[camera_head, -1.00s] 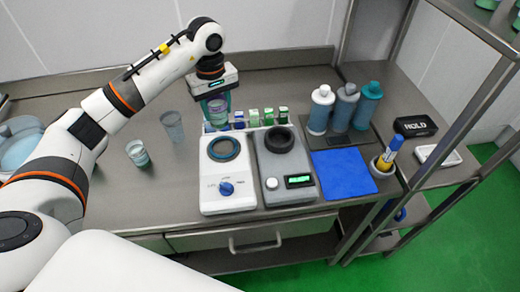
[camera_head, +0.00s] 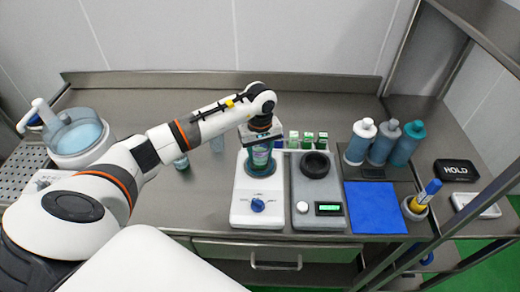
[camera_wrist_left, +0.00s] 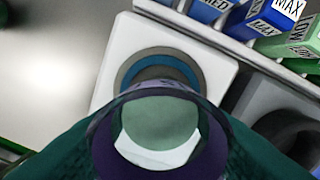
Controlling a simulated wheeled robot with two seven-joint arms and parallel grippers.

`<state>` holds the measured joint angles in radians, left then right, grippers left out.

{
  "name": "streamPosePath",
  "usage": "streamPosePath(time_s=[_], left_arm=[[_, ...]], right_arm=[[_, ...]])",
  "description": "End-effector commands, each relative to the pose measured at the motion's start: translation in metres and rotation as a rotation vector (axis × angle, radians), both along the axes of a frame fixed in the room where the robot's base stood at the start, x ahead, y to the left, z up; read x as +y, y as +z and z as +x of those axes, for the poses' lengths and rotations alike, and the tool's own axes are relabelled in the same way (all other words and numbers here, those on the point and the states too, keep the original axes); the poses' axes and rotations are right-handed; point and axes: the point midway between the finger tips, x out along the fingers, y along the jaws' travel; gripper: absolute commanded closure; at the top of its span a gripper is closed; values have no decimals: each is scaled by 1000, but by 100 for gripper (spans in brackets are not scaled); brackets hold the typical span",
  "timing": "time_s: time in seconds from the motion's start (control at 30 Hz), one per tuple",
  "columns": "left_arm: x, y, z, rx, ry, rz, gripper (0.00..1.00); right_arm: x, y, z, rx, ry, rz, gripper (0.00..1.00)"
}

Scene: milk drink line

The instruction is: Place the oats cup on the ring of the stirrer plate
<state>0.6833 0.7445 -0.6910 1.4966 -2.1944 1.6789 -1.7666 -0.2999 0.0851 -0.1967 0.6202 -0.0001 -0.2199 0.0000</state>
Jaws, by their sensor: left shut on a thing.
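My left gripper (camera_head: 261,142) is shut on the oats cup (camera_head: 261,157), a clear cup with pale green contents and a purple band. The cup looks upright, at the ring (camera_head: 250,171) of the white stirrer plate (camera_head: 257,214) with the blue knob. In the left wrist view the cup (camera_wrist_left: 160,122) fills the lower middle and hides the near part of the blue and grey ring (camera_wrist_left: 158,62). I cannot tell whether the cup touches the ring. My right gripper is not in view.
A grey device (camera_head: 319,193) with a dark ring and green display stands close on the right. Small green boxes (camera_head: 308,139) stand behind it. Other clear cups (camera_head: 181,162) stand left, partly behind my arm.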

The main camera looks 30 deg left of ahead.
Motion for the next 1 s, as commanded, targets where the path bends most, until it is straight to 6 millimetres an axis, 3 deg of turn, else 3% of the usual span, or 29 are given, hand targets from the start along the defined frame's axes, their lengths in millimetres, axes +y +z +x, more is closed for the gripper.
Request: streamPosePath(time_s=[0.17,0.2,0.33,0.73,1.0], left_arm=[[0,-4,0,-1,0,0,81],[0,-3,0,0,0,0,50],[0,-3,0,0,0,0,32],[0,5,1,-3,0,0,32],[1,58,2,-7,-1,1,32]], right_arm=[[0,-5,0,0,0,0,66],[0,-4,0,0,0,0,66],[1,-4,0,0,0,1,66],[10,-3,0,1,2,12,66],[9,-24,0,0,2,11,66]])
